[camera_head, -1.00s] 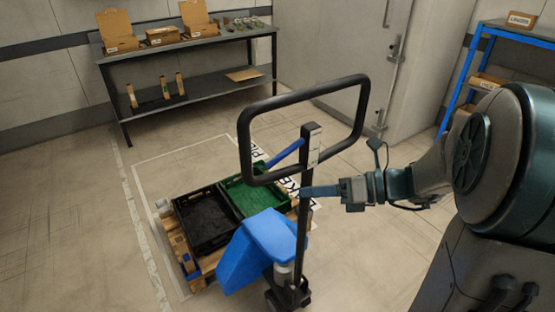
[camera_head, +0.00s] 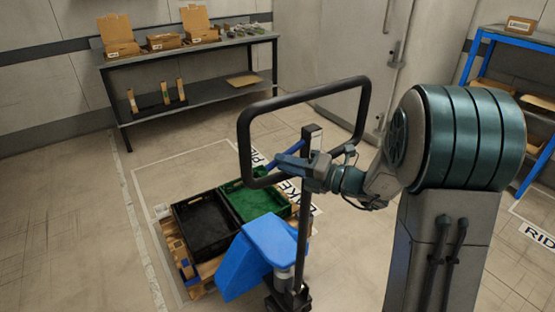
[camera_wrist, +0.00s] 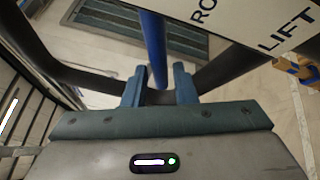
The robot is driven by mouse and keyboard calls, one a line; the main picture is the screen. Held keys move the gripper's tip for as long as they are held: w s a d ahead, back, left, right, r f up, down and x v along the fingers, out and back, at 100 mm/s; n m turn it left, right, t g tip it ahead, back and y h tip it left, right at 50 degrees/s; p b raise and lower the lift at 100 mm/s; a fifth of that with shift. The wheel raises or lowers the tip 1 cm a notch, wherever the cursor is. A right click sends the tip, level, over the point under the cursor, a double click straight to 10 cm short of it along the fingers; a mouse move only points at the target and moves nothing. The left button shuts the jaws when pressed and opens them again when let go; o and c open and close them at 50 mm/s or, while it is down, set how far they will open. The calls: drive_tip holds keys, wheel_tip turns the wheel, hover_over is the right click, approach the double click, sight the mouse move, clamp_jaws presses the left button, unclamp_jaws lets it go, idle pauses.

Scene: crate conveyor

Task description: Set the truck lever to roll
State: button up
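The pallet truck (camera_head: 262,243) is blue, with an upright black post and a black loop handle (camera_head: 240,148). A blue lever (camera_head: 289,146) sticks out to the left near the top of the post. In the wrist view the lever (camera_wrist: 152,45) runs up from between my finger tips. In the wrist view my gripper (camera_wrist: 158,88) is open, with gaps beside the lever. A white plate (camera_wrist: 250,18) reads "RO…" and "LIFT"; the rest is cut off.
A black crate (camera_head: 205,245) and a green crate (camera_head: 236,186) stand on a wooden pallet (camera_head: 172,240) at the truck. A shelf table with boxes (camera_head: 200,58) is at the back, a blue rack (camera_head: 478,62) at right. Floor at left is clear.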

drive_tip(key=shift+x, duration=1.4)
clamp_jaws()
wheel_tip(320, 180, up, 2)
drive_tip(key=p, duration=0.1)
drive_tip(key=m+p, duration=0.1)
drive_tip(key=p, duration=0.1)
drive_tip(key=shift+s+a+m+y, duration=0.1)
drive_tip(key=shift+s+m+y, duration=0.05)
drive_tip(key=shift+m+y, duration=0.15)
drive_tip(key=r+m+t+y+p, duration=0.1)
drive_tip(key=m+p, duration=0.1)
drive_tip(key=shift+a+r+p, duration=0.1)
drive_tip(key=shift+r+p, duration=0.05)
drive_tip(key=shift+p, duration=0.2)
unclamp_jaws()
